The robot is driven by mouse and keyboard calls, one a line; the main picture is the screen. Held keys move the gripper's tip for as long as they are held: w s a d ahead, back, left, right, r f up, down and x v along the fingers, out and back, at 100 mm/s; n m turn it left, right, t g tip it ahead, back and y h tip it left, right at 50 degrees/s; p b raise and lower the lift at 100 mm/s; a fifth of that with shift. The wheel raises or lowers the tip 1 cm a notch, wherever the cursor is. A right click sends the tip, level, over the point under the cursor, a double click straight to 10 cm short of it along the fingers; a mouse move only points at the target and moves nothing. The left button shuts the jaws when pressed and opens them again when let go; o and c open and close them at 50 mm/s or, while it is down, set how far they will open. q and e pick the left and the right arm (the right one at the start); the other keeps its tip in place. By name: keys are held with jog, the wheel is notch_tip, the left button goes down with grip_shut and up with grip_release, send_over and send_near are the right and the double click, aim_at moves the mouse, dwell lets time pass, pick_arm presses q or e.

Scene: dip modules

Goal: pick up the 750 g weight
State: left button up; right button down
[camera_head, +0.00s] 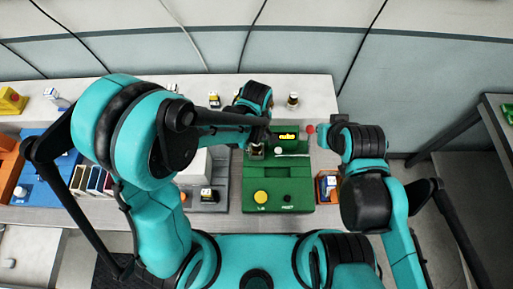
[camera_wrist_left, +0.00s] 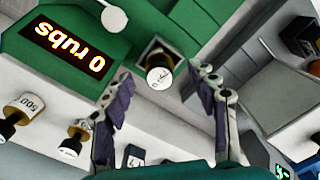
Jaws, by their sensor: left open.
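A small weight with a white-labelled end (camera_wrist_left: 158,78) sits in a square opening at the corner of the green machine (camera_wrist_left: 150,22); I cannot read its label clearly. My left gripper (camera_wrist_left: 166,72) is open, with its fingers apart on either side of that weight and not closed on it. In the head view the left gripper (camera_head: 257,143) is over the machine's back left, partly hidden by my arm. A weight marked 500 (camera_wrist_left: 22,108) and another weight (camera_wrist_left: 78,130) stand on the pale surface. I cannot make out a 750 label. My right gripper (camera_head: 338,122) is right of the machine, its fingers unclear.
The machine's display (camera_wrist_left: 68,50) reads "0 rubs". A yellow button (camera_head: 261,197) is on its front.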

pick_arm(q)
notch_tip(320, 180, down, 3)
jog(key=shift+w+r, duration=0.1)
jog(key=shift+r, duration=0.05)
grip_shut()
jog(key=shift+r, duration=0.1)
jog(key=shift+r, duration=0.1)
